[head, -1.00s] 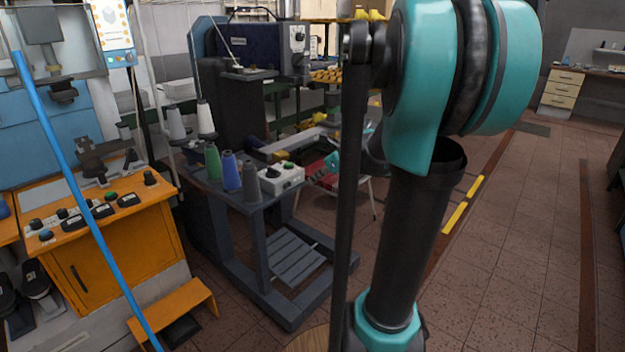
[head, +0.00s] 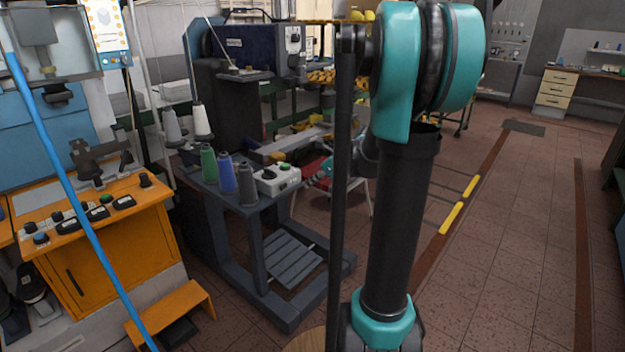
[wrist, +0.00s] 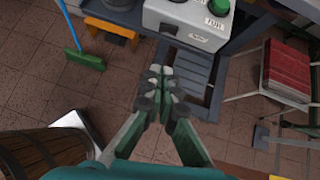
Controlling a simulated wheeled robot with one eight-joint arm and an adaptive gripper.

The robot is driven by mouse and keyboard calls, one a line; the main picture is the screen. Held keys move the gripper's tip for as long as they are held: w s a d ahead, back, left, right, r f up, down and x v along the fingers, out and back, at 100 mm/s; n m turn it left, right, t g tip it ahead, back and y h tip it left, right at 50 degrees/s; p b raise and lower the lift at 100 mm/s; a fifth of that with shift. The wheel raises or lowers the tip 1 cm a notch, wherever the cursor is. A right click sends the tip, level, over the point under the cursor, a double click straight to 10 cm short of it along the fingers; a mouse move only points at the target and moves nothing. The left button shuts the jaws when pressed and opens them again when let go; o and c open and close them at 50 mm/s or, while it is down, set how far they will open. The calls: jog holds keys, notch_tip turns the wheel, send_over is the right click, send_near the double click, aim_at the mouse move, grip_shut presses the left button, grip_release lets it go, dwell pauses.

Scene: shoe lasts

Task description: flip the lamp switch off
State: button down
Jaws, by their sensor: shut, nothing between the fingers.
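A white control box (head: 277,180) stands at the right end of the dark sewing-machine table, with a green button and a dark knob on top. It also shows at the top of the wrist view (wrist: 187,22), where the green button (wrist: 219,6) has a label beside it. I cannot tell from the frames which control is the lamp switch. My gripper (wrist: 158,85) is shut and empty, in front of and below the box in the wrist view, apart from it. In the head view my arm hides much of the area right of the box.
Thread cones (head: 227,172) stand left of the box on the table (head: 215,200). A red-seated chair (wrist: 288,68) is to the right. A green broom (wrist: 86,60) and a wooden barrel (wrist: 40,152) are on the left in the wrist view. Tiled floor is open at right.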

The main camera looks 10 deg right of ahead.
aim_at(287, 186)
jog(key=shift+w+a+f, duration=0.7)
jog(key=shift+w+a, duration=0.25)
jog(key=shift+a, duration=0.05)
jog(key=shift+w+a+f, duration=0.7)
jog(key=shift+w+a, duration=0.25)
jog(key=shift+w, duration=0.05)
jog(key=shift+w+a+f, duration=0.7)
jog(key=shift+w+a, duration=0.25)
jog(key=shift+a, duration=0.05)
jog(key=shift+a+m+h, duration=0.3)
jog(key=shift+a+m, duration=0.1)
jog(key=shift+m, duration=0.1)
jog(key=shift+w+t, duration=0.15)
jog(key=shift+t, duration=0.15)
jog(key=shift+d+r, duration=0.1)
jog(key=shift+w+d, duration=0.6)
